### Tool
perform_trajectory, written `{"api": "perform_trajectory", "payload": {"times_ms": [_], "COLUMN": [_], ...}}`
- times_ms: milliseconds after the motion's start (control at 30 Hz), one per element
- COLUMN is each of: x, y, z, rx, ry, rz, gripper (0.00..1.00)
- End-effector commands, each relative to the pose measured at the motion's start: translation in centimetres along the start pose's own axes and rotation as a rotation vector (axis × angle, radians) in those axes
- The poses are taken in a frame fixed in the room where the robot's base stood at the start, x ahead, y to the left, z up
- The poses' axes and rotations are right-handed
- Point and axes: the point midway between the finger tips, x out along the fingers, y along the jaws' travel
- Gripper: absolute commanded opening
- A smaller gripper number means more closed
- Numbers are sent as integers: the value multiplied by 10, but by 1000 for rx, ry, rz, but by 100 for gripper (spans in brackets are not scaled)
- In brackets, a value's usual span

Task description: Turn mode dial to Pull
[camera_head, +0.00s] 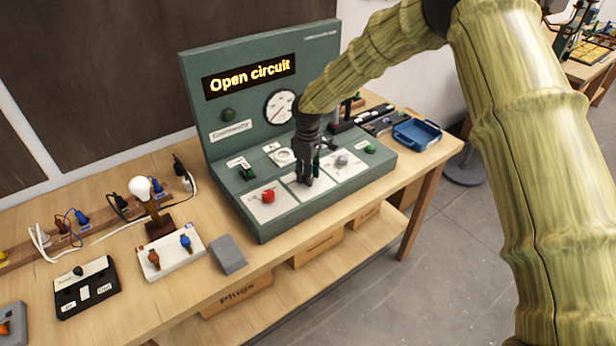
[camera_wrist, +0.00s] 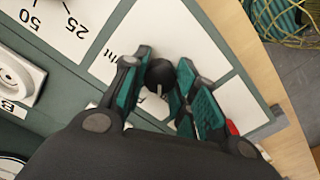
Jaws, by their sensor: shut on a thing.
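The green test console (camera_head: 230,150) stands on the bench, and its display (camera_head: 249,76) reads "Open circuit". My gripper (camera_head: 306,180) points down at the middle white panel of the console's sloping front. In the wrist view, a round black dial (camera_wrist: 159,75) with a white pointer line sits between my two teal-padded fingers, which are shut on it. The dial's white plate carries printing, mostly hidden by my fingers; I cannot read the word Pull. In the head view my gripper hides the dial.
A red knob (camera_head: 268,196) is on the panel to the left and a grey knob (camera_head: 343,160) on the panel to the right. A white socket (camera_head: 284,157) sits behind. A blue tray (camera_head: 416,134) stands at the right, and a lamp bulb (camera_head: 140,188) at the left.

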Motion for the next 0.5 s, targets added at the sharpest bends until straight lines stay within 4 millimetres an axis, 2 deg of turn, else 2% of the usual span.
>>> {"api": "perform_trajectory", "payload": {"times_ms": [500], "x": [-5], "y": [4], "z": [-3], "rx": [461], "ry": [10], "rz": [9], "gripper": [5]}}
